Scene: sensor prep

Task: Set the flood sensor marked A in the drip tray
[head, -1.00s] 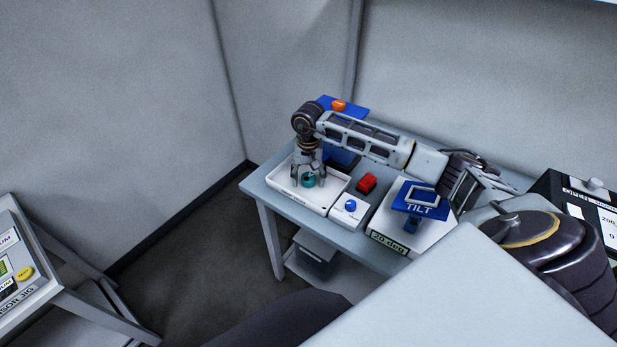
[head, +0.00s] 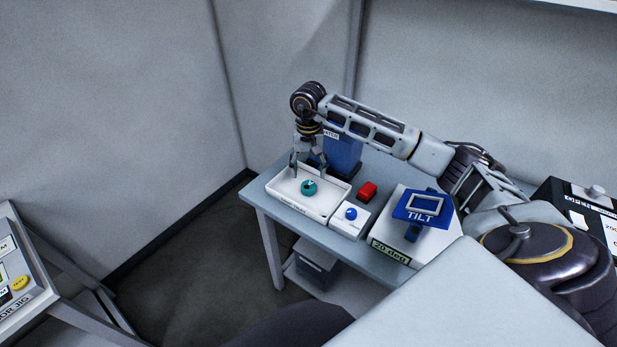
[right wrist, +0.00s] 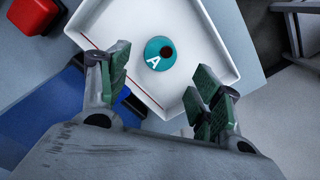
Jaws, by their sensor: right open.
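The flood sensor marked A (head: 309,188) is a small teal round puck with a dark centre. It sits inside the white drip tray (head: 329,209), on its floor. In the right wrist view the sensor (right wrist: 160,54) shows a white letter A, and the tray (right wrist: 200,35) has a thin red line across its floor. My right gripper (head: 308,173) is above the tray, open and empty, clear of the sensor. In the right wrist view the gripper's fingers (right wrist: 160,85) stand apart, with the sensor beyond them. My left gripper is not in view.
Beside the tray are a white box with a blue knob (head: 351,214) and a red block (head: 367,191). A blue container (head: 343,153) stands behind the tray. A TILT stand (head: 422,207) is at the right. Another bench (head: 22,285) is at the far left.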

